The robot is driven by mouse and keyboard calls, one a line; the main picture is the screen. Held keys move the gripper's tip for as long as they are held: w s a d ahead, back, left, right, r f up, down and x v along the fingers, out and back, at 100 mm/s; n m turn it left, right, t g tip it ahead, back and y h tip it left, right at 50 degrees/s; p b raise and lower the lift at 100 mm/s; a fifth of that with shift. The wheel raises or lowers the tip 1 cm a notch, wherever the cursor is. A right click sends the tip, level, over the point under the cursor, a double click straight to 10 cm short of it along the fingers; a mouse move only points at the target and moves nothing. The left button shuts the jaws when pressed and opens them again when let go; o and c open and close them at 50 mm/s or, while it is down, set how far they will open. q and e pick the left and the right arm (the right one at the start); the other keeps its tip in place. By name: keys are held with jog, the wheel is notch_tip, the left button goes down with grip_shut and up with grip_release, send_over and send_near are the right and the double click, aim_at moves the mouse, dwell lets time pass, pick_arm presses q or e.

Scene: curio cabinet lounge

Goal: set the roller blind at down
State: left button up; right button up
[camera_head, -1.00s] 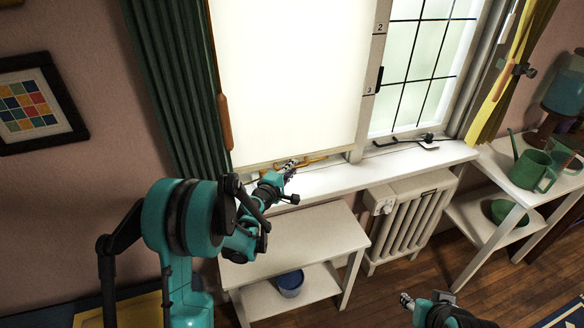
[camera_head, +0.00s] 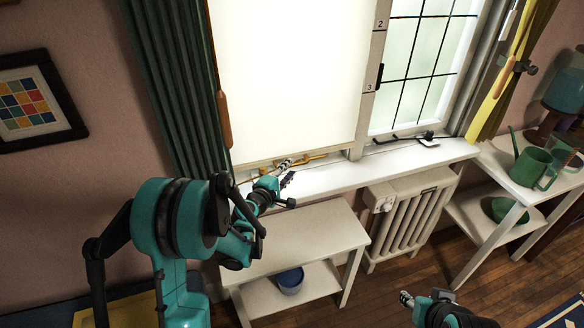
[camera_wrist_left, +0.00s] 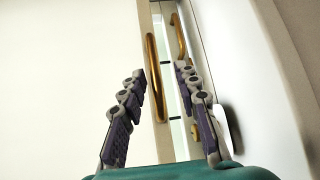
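The roller blind (camera_head: 285,75) is a pale, glowing sheet over the left part of the window. Its lower edge hangs just above the sill, below the mark 3 on the strip at its right. A brass bar handle (camera_head: 308,158) shows at that edge. My left gripper (camera_head: 287,172) is at the sill beside the handle. In the left wrist view its fingers (camera_wrist_left: 160,72) are apart, with a brass bar (camera_wrist_left: 155,80) visible between and beyond them; I see no contact. My right gripper (camera_head: 406,299) is low in the head view, its fingers too small to judge.
The white sill (camera_head: 330,180) runs under the window, with a dark latch (camera_head: 427,139) at right. A white shelf table (camera_head: 315,232) and a radiator (camera_head: 405,222) stand below. A green curtain (camera_head: 170,75) and wooden cord pull (camera_head: 224,118) hang at left.

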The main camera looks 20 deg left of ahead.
pick_arm(q)
jog(key=v, duration=0.9)
jog(key=shift+s, duration=0.3)
jog(key=shift+d, duration=0.1)
jog(key=s+d+r+m+g, duration=0.2)
jog(key=s+d+m+g, duration=0.3)
jog(key=s+d+m, duration=0.4)
jog(key=s+a+f+m+g+y, duration=0.1)
jog(key=s+m, duration=0.3)
jog(key=s, duration=0.4)
jog(key=s+a+f+m+g+y, duration=0.1)
jog(key=s+a+m+g+y, duration=0.1)
jog(key=s, duration=0.6)
jog(key=shift+a+m+g, duration=0.3)
jog(key=shift+m+g, duration=0.2)
jog(key=shift+m, duration=0.6)
